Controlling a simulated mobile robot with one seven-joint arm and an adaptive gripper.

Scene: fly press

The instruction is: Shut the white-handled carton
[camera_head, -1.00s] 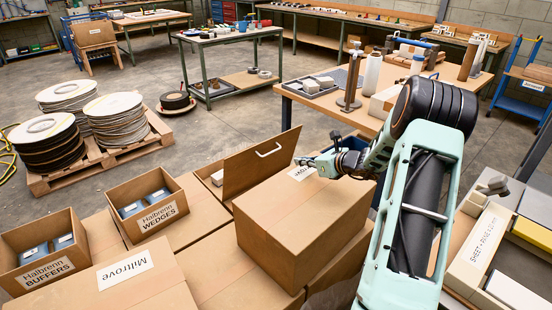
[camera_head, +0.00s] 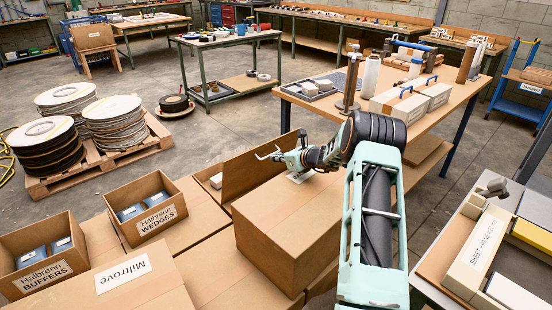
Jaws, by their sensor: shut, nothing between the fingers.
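The white-handled carton (camera_head: 209,188) stands behind the large closed carton, with a pale item inside it. Its brown flap (camera_head: 240,178) stands up, raised on the carton's right side. The white handle (camera_head: 266,155) is on the flap's near face, partly mixed up with my fingers. My gripper (camera_head: 284,157) is shut and empty, above the large carton and right at the handle. Whether it touches the handle or flap I cannot tell.
The large closed carton (camera_head: 285,235) stands under my arm. Open cartons of wedges (camera_head: 160,225) and buffers (camera_head: 45,275) and the Mitrove carton (camera_head: 140,290) are at left. A workbench (camera_head: 440,95) with blue-handled boxes (camera_head: 430,95) stands behind my arm.

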